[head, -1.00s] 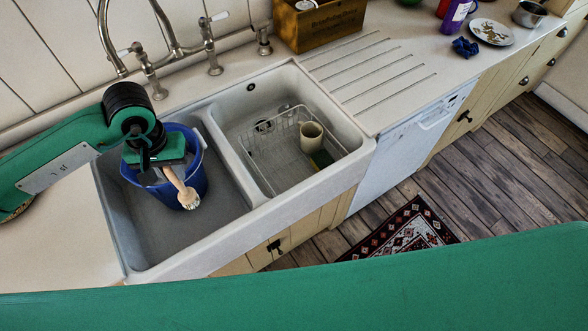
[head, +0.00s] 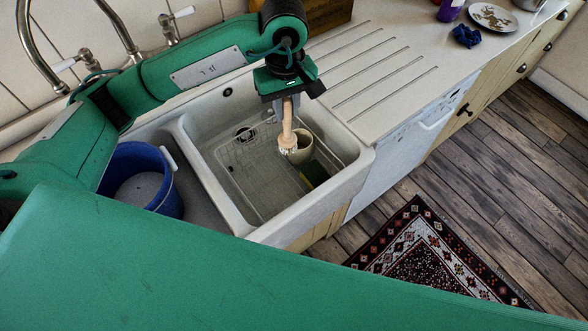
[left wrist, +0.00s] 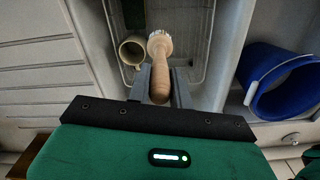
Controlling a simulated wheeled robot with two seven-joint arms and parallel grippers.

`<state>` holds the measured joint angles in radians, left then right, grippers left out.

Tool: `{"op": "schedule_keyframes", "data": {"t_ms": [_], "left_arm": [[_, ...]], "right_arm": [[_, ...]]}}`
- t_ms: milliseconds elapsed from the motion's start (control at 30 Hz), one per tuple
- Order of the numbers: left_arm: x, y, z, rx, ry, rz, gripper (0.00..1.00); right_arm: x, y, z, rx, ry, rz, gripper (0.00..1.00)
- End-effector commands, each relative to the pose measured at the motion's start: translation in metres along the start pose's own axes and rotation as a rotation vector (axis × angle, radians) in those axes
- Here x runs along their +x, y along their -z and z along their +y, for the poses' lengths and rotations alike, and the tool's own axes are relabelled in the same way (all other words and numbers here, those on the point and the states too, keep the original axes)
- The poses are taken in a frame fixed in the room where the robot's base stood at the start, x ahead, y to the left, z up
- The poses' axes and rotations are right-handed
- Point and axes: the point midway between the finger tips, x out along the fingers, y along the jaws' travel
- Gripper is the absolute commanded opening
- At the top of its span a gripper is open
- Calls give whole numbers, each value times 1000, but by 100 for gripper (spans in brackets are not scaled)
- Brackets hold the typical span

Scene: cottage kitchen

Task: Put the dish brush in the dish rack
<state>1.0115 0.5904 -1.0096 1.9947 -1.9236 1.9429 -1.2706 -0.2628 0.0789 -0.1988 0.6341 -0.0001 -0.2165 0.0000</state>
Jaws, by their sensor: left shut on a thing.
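My left gripper (head: 287,97) is shut on the wooden dish brush (head: 287,124) by its handle. The brush hangs with its pale bristle head down, above the right basin of the sink. The white wire dish rack (head: 250,180) sits in that basin, below the brush. In the left wrist view the brush (left wrist: 158,68) is between the fingers (left wrist: 160,85), its head over the rack (left wrist: 207,30). A cream mug (head: 303,147) stands in the rack, just beside the brush head in the picture. My right gripper is not in view.
A blue bucket (head: 142,180) stands in the left basin. A green and yellow sponge (head: 313,175) lies beside the mug. The tap (head: 75,50) rises behind the sink. A blue cloth (head: 466,36) and a plate (head: 493,18) lie on the counter at right.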

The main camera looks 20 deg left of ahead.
Motion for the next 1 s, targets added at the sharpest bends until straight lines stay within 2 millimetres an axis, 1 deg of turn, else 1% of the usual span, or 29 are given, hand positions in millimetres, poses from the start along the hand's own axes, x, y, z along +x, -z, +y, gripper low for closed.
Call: {"op": "schedule_keyframes", "data": {"t_ms": [33,67,167,200,300,367,433,500,600,700,867,1000], "left_arm": [[5,-1,0,-7,4,-4,0],[10,-1,0,-10,5,-4,0],[31,-2,-1,-10,8,-6,0],[41,-2,-1,-11,7,-7,0],[68,-2,-1,-11,8,-7,0],[84,-2,-1,-9,9,-6,0],[102,-2,-1,-10,8,-6,0],[119,-2,-1,-10,6,-5,0],[138,-2,-1,-9,5,-4,0],[149,-1,0,-7,3,-3,0],[160,-2,0,-7,3,-2,0],[179,-2,0,-8,5,-4,0]], "right_arm": [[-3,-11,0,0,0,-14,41],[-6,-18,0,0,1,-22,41],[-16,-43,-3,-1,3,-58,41],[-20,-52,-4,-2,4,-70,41],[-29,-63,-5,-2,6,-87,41],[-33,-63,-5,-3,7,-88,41],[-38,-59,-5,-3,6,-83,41],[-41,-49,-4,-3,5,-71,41],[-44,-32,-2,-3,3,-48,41],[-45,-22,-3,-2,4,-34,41],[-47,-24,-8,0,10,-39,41],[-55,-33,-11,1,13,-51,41]]}}
